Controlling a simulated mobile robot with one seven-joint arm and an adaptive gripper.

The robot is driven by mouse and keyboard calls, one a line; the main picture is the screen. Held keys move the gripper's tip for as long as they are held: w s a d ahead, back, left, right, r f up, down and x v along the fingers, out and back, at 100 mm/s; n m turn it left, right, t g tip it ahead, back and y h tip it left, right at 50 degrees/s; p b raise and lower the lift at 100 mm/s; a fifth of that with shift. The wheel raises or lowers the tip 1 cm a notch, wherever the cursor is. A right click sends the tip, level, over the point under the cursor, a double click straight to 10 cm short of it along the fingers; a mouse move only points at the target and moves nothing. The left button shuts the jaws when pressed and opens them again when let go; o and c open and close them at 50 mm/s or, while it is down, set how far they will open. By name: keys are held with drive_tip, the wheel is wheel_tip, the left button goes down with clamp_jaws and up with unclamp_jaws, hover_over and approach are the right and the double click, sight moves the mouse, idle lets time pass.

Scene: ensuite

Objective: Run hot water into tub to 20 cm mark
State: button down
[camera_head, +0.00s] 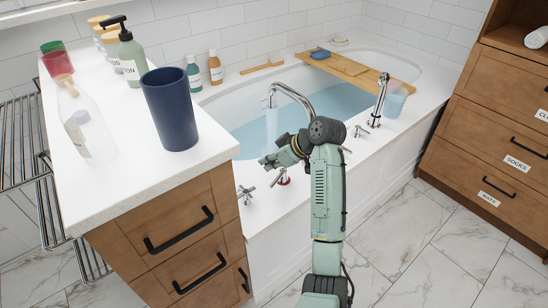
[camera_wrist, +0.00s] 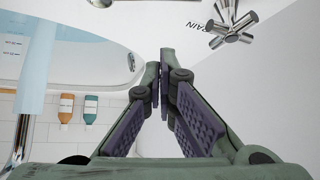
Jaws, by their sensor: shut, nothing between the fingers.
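The white tub (camera_head: 222,100) is set in a white surround and holds blue water (camera_head: 335,100). A curved chrome spout (camera_head: 293,92) stands at the near rim, and a stream of water (camera_head: 271,125) falls from it; the stream also shows in the wrist view (camera_wrist: 36,60). A chrome cross handle (camera_head: 246,195) and one with a red ring (camera_head: 283,178) stand on the near ledge. My gripper (camera_head: 266,162) is shut and empty above the ledge near these handles. In the wrist view a cross handle (camera_wrist: 232,28) beside partly visible lettering "RAIN" lies apart from my fingertips (camera_wrist: 164,78).
A wooden cabinet with a white top (camera_head: 110,180) stands left, bearing a dark blue cup (camera_head: 170,110) and a pump bottle (camera_head: 131,60). A wooden tray (camera_head: 350,68) spans the tub. A hand shower (camera_head: 380,98) stands right. Labelled drawers (camera_head: 500,120) are far right.

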drive_tip(key=x, duration=0.3)
drive_tip(key=shift+w+a+f, duration=0.1)
drive_tip(key=shift+a+f, duration=0.2)
drive_tip(key=shift+s+d+f+p, duration=0.3)
drive_tip(key=shift+s+d+p, duration=0.15)
drive_tip(key=shift+d, duration=0.35)
drive_tip(key=shift+s+d+f+p, duration=0.35)
drive_tip(key=shift+s+d, duration=0.1)
drive_tip(key=shift+d, duration=0.3)
drive_tip(key=shift+s+d+r, duration=0.1)
drive_tip(key=shift+s+r, duration=0.05)
